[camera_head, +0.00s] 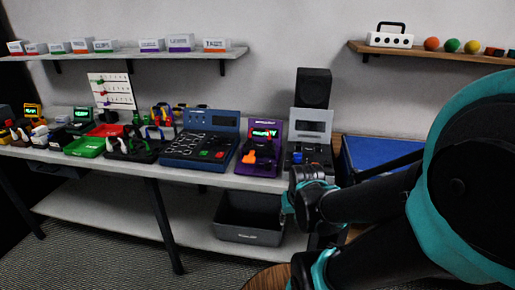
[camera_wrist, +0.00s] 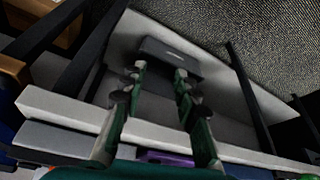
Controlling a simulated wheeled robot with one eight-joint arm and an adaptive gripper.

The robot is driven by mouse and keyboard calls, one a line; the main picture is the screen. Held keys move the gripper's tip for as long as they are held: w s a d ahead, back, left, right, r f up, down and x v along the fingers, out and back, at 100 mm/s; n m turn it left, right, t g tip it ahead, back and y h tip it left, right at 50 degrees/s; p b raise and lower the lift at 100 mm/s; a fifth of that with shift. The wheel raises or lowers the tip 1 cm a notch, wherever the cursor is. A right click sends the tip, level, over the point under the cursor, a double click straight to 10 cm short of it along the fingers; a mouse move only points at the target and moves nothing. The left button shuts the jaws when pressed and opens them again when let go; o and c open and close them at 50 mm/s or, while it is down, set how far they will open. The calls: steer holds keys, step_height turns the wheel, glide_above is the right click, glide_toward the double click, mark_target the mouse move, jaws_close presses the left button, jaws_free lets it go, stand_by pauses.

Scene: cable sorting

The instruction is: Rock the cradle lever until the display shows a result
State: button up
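A purple device (camera_head: 257,165) stands upright on the bench, with a lit green display (camera_head: 265,131) and an orange lever-like part (camera_head: 250,157). I cannot tell for sure which part is the cradle lever, and the display text is too small to read. My gripper (camera_wrist: 160,70) is open and empty in the wrist view, pointing down past the bench front toward the lower shelf. In the head view my arm's end is in front of the grey device, right of the purple one and apart from it. A purple edge (camera_wrist: 165,158) shows at the bottom of the wrist view, mostly hidden.
A grey device (camera_head: 311,125) stands right of the purple one, a blue panel (camera_head: 205,147) left. A dark bin (camera_head: 250,220) is on the lower shelf (camera_head: 120,215); it also shows in the wrist view (camera_wrist: 170,56). A green tray (camera_head: 85,147) and small devices fill the bench's left.

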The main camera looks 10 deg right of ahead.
jaws_close()
stand_by(1.1)
